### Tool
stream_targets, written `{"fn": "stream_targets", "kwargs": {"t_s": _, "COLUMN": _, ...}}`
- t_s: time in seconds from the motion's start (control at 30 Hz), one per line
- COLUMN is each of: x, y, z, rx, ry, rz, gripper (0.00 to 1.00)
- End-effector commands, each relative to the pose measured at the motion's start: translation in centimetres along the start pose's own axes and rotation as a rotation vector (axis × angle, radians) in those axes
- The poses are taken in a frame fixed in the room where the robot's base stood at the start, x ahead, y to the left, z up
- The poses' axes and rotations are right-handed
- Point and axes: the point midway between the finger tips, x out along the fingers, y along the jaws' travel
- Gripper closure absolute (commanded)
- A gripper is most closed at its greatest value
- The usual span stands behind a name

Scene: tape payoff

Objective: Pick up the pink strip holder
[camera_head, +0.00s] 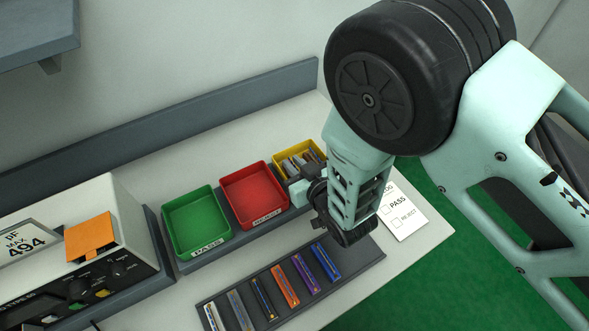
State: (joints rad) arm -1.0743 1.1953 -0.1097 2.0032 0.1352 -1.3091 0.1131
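I see no clearly pink strip holder. A dark grey tray (290,286) on the bench bears a row of thin strip holders: white (213,317), grey (240,310), dark blue (264,299), orange (285,287), purple (306,274) and blue (326,262). My gripper (346,235) is over the tray's far right end, near the blue holder. My arm hides that end, and a holder there may be hidden. The gripper's fingers are small and dark, so I cannot tell whether they are open or hold anything.
A green PASS bin (197,221), a red REJECT bin (254,194) and a yellow bin (283,150) with several strips stand behind the tray. A meter reading 494 (70,255) is at left. A PASS/REJECT sheet (404,216) lies right of my gripper, near the bench edge.

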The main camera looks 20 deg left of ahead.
Motion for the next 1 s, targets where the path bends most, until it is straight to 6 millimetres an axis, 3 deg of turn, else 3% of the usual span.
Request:
{"fn": "stream_targets", "kwargs": {"t_s": 0.23, "x": 0.3, "y": 0.0, "z": 0.0, "rx": 0.000, "ry": 0.000, "rz": 0.000, "gripper": 0.85}}
{"fn": "stream_targets", "kwargs": {"t_s": 0.27, "x": 0.3, "y": 0.0, "z": 0.0, "rx": 0.000, "ry": 0.000, "rz": 0.000, "gripper": 0.88}}
{"fn": "stream_targets", "kwargs": {"t_s": 0.3, "x": 0.3, "y": 0.0, "z": 0.0, "rx": 0.000, "ry": 0.000, "rz": 0.000, "gripper": 0.99}}
{"fn": "stream_targets", "kwargs": {"t_s": 0.33, "x": 0.3, "y": 0.0, "z": 0.0, "rx": 0.000, "ry": 0.000, "rz": 0.000, "gripper": 1.00}}
{"fn": "stream_targets", "kwargs": {"t_s": 0.77, "x": 0.2, "y": 0.0, "z": -0.2, "rx": 0.001, "ry": 0.001, "rz": 0.000, "gripper": 1.00}}
{"fn": "stream_targets", "kwargs": {"t_s": 1.0, "x": -0.3, "y": 0.0, "z": -2.0, "rx": 0.003, "ry": 0.004, "rz": 0.000, "gripper": 1.00}}
